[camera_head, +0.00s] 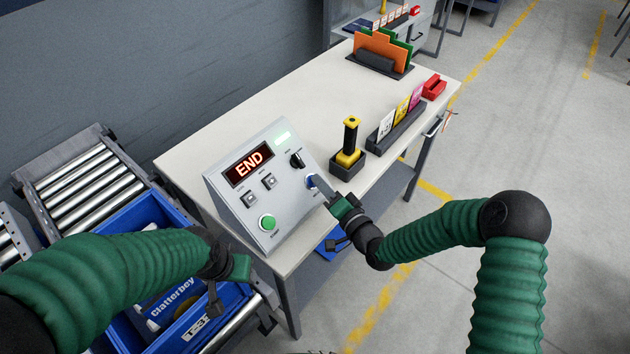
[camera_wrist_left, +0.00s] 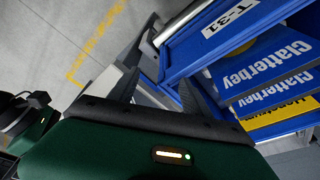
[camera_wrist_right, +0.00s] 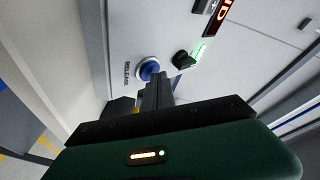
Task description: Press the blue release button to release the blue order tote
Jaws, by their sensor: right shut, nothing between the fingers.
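The grey control box (camera_head: 240,215) stands on the table, its red display reading END. The blue release button (camera_head: 311,181) is on its right side, beside the word RELEASE in the right wrist view (camera_wrist_right: 149,68). My right gripper (camera_head: 319,183) is shut and empty, its fingertips at the blue button; they partly cover it, and I cannot tell whether it is pushed in. The blue tote (camera_head: 132,210), labelled T-31, sits on the roller conveyor at lower left with Clatterbey boxes inside. My left gripper (camera_wrist_left: 167,60) is open and empty, above the tote's right side.
A yellow-and-black scanner (camera_head: 350,145) and card rack (camera_head: 397,130) stand to the right. Empty rollers (camera_head: 90,190) lie behind the tote.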

